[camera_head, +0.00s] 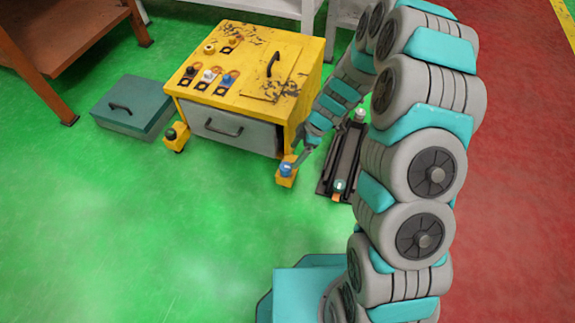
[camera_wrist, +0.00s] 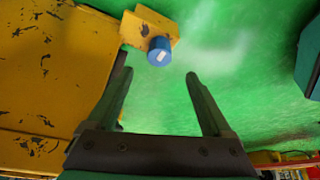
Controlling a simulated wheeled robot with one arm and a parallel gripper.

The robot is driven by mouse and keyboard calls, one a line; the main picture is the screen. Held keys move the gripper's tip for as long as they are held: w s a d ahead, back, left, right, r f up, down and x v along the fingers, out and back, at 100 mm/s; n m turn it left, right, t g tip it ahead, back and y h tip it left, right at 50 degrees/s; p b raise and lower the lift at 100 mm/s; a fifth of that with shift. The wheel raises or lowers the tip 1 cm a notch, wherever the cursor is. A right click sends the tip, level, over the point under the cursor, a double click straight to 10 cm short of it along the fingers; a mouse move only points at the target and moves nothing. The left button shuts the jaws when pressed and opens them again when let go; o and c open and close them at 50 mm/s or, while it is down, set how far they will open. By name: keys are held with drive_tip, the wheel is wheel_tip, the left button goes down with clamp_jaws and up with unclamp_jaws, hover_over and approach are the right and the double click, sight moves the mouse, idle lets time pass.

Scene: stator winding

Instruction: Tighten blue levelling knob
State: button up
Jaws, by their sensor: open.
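The blue levelling knob (camera_head: 286,169) sits on a yellow foot bracket at the front right corner of the yellow cabinet (camera_head: 240,62). In the wrist view the blue knob (camera_wrist: 160,51), with a small white mark, stands on the yellow bracket (camera_wrist: 135,30), beyond my fingertips. My gripper (camera_wrist: 157,75) is open and empty, and the knob appears ahead of the gap between the fingers, not between them. In the head view my gripper (camera_head: 297,160) is right beside the knob; its fingers are too small to make out clearly there.
A teal box (camera_head: 133,106) lies to the left on the green floor. A dark rail-like tray (camera_head: 343,160) lies right of the knob. The green floor in front is clear.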

sight(286, 167)
drive_tip(key=x, duration=0.7)
drive_tip(key=shift+a+f+b, duration=0.1)
drive_tip(key=shift+f+b, duration=0.2)
drive_tip(key=shift+f, duration=0.05)
clamp_jaws()
idle(0.4)
drive_tip(key=shift+b, duration=0.3)
